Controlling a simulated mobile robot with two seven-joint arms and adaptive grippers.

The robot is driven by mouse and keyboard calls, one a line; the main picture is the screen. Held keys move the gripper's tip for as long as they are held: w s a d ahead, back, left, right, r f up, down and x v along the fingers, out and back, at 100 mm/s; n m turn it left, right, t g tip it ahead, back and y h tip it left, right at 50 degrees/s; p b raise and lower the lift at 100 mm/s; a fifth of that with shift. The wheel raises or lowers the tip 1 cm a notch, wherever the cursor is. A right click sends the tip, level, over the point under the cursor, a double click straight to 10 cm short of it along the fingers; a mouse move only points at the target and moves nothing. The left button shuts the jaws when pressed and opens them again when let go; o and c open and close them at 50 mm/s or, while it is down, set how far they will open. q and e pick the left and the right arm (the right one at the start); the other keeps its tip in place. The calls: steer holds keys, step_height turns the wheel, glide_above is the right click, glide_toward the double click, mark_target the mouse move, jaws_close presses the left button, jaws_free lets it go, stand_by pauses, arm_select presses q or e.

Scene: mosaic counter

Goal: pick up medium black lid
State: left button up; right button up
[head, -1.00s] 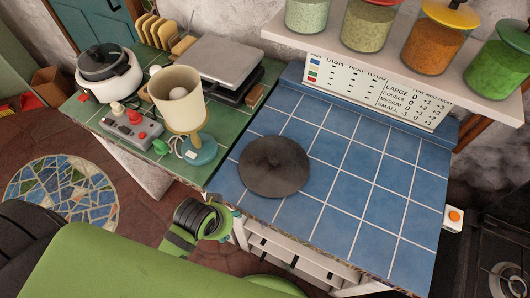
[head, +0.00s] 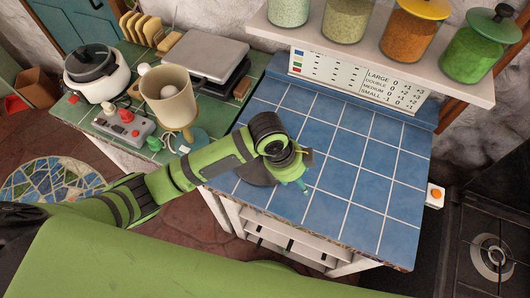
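The black lid (head: 256,173), a dark round disc, lies on the blue tiled counter (head: 350,190) in the head view. My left arm reaches over it from the left and hides much of it. My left gripper (head: 304,188) points down at the lid's right side, close above the counter. Its fingers are small and partly hidden, so I cannot tell whether they are open or touch the lid. My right gripper is not in view.
A green tiled counter on the left holds a white cooker with a dark lid (head: 90,62), a beige cup-shaped appliance (head: 170,95), a control box (head: 127,127) and a scale (head: 205,57). A jar shelf (head: 370,52) overhangs the back. The blue counter's right side is clear.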

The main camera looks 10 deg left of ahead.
mark_target(255, 172)
arm_select(q)
steer(key=w+a+m+y, duration=0.1)
steer(key=w+a+m, duration=0.1)
steer(key=w+a+m+y, duration=0.1)
steer(key=w+m, duration=0.1)
steer(key=shift+w+a+r, duration=0.2)
steer(key=shift+w+a, duration=0.1)
steer(key=shift+a, duration=0.05)
steer(key=w+a, duration=0.1)
steer(key=w+a+r+m+y, duration=0.1)
steer(key=a, duration=0.1)
steer(key=w+a+m, duration=0.1)
steer(key=a, duration=0.1)
steer(key=shift+w+r+g+y, duration=0.25)
steer(key=shift+w+g+y, duration=0.1)
steer(key=shift+g+y, duration=0.05)
steer(key=shift+w+a+f+m+b, duration=0.2)
steer(key=shift+a+f+m+b, duration=0.2)
steer(key=shift+a+f+b, duration=0.1)
steer(key=shift+w+f+b, duration=0.1)
steer(key=shift+f+b, duration=0.25)
steer(key=shift+f, duration=0.2)
steer(key=f+b, duration=0.1)
steer(key=b, duration=0.1)
steer(key=f+b, duration=0.3)
steer(key=shift+w+a+f+b, duration=0.3)
steer(key=shift+a+f+b, duration=0.05)
steer(key=shift+f+b, duration=0.05)
steer(key=shift+r, duration=0.1)
jaws_close()
